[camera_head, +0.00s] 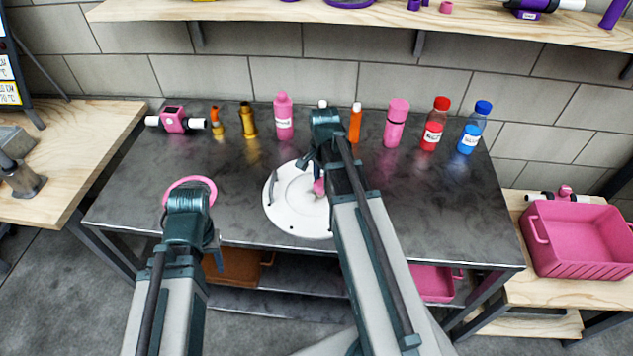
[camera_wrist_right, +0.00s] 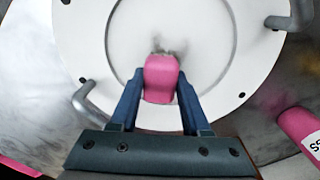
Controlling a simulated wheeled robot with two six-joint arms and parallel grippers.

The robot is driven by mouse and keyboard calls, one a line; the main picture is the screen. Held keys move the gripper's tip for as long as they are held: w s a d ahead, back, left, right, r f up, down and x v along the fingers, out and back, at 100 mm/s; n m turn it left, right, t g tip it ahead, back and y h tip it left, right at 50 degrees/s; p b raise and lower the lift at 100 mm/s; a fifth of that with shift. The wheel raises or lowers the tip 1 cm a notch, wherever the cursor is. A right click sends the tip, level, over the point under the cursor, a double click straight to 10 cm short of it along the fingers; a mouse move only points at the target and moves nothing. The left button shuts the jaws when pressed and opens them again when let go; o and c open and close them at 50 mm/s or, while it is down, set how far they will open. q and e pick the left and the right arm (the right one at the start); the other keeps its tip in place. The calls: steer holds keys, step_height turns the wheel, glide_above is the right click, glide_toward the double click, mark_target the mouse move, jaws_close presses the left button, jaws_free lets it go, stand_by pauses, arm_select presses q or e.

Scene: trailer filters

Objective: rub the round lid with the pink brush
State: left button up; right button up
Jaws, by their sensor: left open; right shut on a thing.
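The round white lid (camera_head: 285,212) lies flat on the dark metal table, with dark marks near its rim; in the right wrist view the lid (camera_wrist_right: 85,40) fills most of the picture. My right gripper (camera_head: 316,168) is over the lid. It is shut on the pink brush (camera_wrist_right: 161,80), seen between its two fingers; a bit of the brush (camera_head: 319,187) shows in the head view. A grey smudge is at the brush's tip, over the lid's middle; whether the bristles touch is unclear.
The pink ring (camera_head: 207,184) is on the table's left. Along the back edge stand a pink bottle (camera_head: 284,118), a pink cylinder (camera_head: 395,124), red-capped (camera_head: 432,125) and blue-capped (camera_head: 474,128) bottles, and small orange and brass pieces. A pink crate (camera_head: 580,240) is at right.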

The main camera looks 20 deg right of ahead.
steer(key=shift+s+d, duration=0.3)
steer(key=shift+d, duration=0.2)
steer(key=shift+f, duration=0.15)
steer(key=shift+a, duration=0.1)
steer(key=shift+w+a, duration=0.45)
steer(key=shift+a, duration=0.3)
steer(key=shift+w+a, duration=0.45)
steer(key=shift+a, duration=0.25)
steer(key=shift+w+a, duration=0.4)
steer(key=shift+a, duration=0.4)
steer(key=shift+w+a, duration=0.4)
steer(key=shift+a, duration=0.35)
